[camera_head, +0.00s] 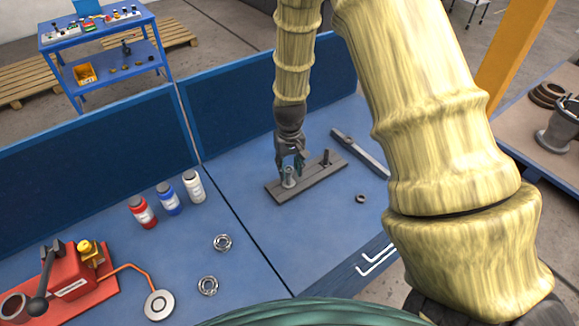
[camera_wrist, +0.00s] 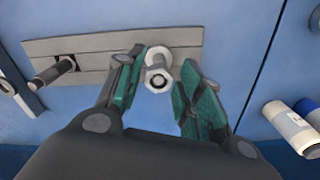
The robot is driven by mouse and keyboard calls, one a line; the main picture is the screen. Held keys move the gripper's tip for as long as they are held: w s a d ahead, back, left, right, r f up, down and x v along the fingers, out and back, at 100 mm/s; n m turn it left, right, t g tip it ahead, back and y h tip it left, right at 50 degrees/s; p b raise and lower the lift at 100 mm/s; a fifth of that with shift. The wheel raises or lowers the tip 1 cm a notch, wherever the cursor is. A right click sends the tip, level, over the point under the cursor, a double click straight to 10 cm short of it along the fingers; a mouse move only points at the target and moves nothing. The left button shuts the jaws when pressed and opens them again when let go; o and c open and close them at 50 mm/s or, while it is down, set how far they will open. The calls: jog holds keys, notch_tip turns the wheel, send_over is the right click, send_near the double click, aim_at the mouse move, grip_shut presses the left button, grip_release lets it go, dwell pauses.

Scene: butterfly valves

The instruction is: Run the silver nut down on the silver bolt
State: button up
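A silver bolt (camera_head: 289,176) stands upright near the left end of a grey plate (camera_head: 308,182) on the blue bench. In the wrist view, a hexagonal silver nut (camera_wrist: 158,78) sits at the near end of the silver bolt (camera_wrist: 156,57). My gripper (camera_head: 291,163) points down over that bolt. In the wrist view, the green finger pads of my gripper (camera_wrist: 162,88) are apart, one on each side of the nut. The left pad looks very close to the nut; a clear gap shows on the right. Contact cannot be told.
A dark bolt (camera_head: 326,158) stands at the plate's other end. A dark nut (camera_head: 361,198) and a long metal bar (camera_head: 358,152) lie to the right. Bottles (camera_head: 168,198) and ring-shaped parts (camera_head: 222,242) are to the left. Blue panels (camera_head: 265,105) border the bench.

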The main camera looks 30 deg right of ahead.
jog(key=n+p, duration=0.1)
jog(key=n, duration=0.5)
jog(key=shift+w+d, duration=0.1)
jog(key=n+p, duration=0.1)
jog(key=n, duration=0.3)
jog(key=shift+w+r+n, duration=0.1)
jog(key=shift+n, duration=0.3)
jog(key=n+p, duration=0.1)
jog(key=n, duration=0.2)
jog(key=shift+d, duration=0.1)
jog(key=n, duration=0.4)
jog(key=shift+w, duration=0.15)
jog(key=n, duration=0.6)
jog(key=shift+w+d, duration=0.1)
jog(key=shift+d, duration=0.05)
grip_shut()
